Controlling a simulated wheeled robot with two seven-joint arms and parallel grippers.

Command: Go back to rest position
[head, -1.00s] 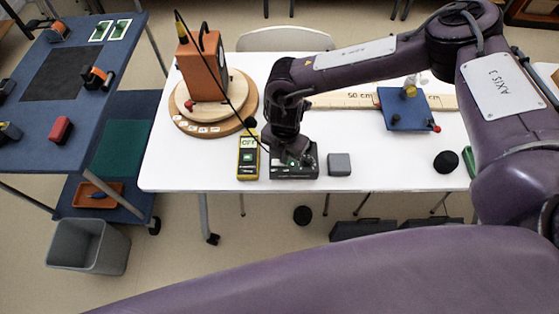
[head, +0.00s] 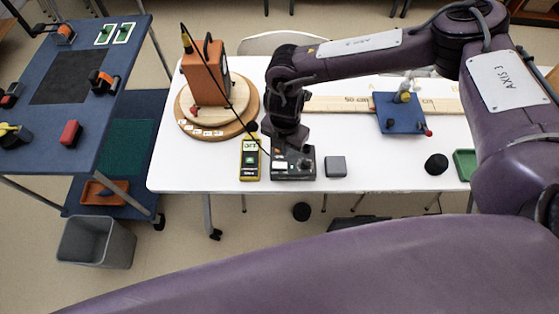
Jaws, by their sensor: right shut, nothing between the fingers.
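My right arm reaches in from the right over the white table (head: 390,165). Its gripper (head: 296,148) points down just above a dark control box (head: 294,170) with small knobs on top. The gripper is shut and holds nothing; I cannot tell whether its tips touch the box. My left gripper is not in view. An orange speaker box (head: 204,76) stands on a round wooden turntable (head: 247,122) at the table's left. A yellow meter (head: 250,160) lies left of the control box, with a black cable running near it.
A grey block (head: 336,167), a black ball (head: 436,164) and a green tray (head: 464,163) lie along the front. A blue board (head: 402,122) and a wooden ruler (head: 345,104) lie behind. A blue cart (head: 125,45) and a grey bin (head: 96,243) stand left.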

